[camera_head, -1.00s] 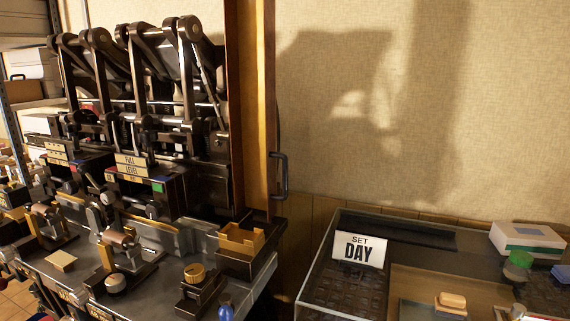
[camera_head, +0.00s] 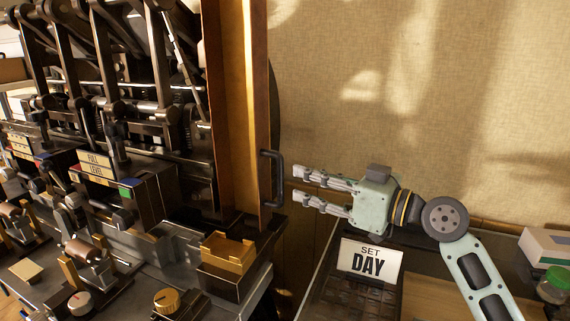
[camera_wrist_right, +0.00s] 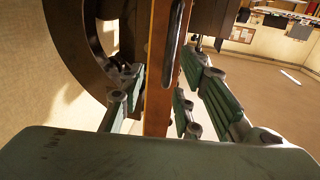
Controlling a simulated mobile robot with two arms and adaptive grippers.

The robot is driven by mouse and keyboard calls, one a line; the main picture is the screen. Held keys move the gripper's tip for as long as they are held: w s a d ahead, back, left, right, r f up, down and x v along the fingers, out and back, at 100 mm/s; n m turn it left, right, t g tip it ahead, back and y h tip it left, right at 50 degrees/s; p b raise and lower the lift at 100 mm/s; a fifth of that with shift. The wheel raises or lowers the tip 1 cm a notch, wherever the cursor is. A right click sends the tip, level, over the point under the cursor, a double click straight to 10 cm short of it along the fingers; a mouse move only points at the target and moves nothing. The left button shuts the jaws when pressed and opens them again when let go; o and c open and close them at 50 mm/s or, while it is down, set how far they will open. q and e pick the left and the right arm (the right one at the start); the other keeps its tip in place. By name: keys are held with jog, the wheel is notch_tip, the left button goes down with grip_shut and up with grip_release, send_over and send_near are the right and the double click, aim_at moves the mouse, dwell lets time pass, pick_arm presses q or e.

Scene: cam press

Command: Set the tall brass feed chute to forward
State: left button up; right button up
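The tall brass feed chute (camera_head: 236,110) stands upright at the right end of the dark machine in the head view. Its dark loop handle (camera_head: 272,178) is on its right edge. My right gripper (camera_head: 297,185) is open and empty, its fingers pointing left at the handle from a short gap to the right. In the right wrist view the chute's narrow edge (camera_wrist_right: 158,75) and the handle (camera_wrist_right: 175,32) show between the spread fingers, with no grip on either. My left gripper is not in view.
A small brass box (camera_head: 228,256) sits on the machine bench below the chute. A "SET DAY" sign (camera_head: 370,261) stands on the glass case below my right gripper. A dark wheel (camera_wrist_right: 80,45) lies beside the chute in the wrist view. The wall behind is bare.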

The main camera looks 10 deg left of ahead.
jog(key=p+x, duration=0.1)
jog(key=x, duration=0.1)
jog(key=p+x, duration=0.1)
jog(key=x, duration=0.1)
jog(key=s+p+x, duration=0.1)
jog(key=x, duration=0.1)
jog(key=shift+a+r, duration=0.4)
jog(key=shift+a, duration=0.15)
jog(key=shift+w+a, duration=0.15)
jog(key=shift+a, duration=0.05)
jog(key=shift+c, duration=0.4)
jog(key=shift+f, duration=0.1)
jog(key=c, duration=0.4)
grip_shut()
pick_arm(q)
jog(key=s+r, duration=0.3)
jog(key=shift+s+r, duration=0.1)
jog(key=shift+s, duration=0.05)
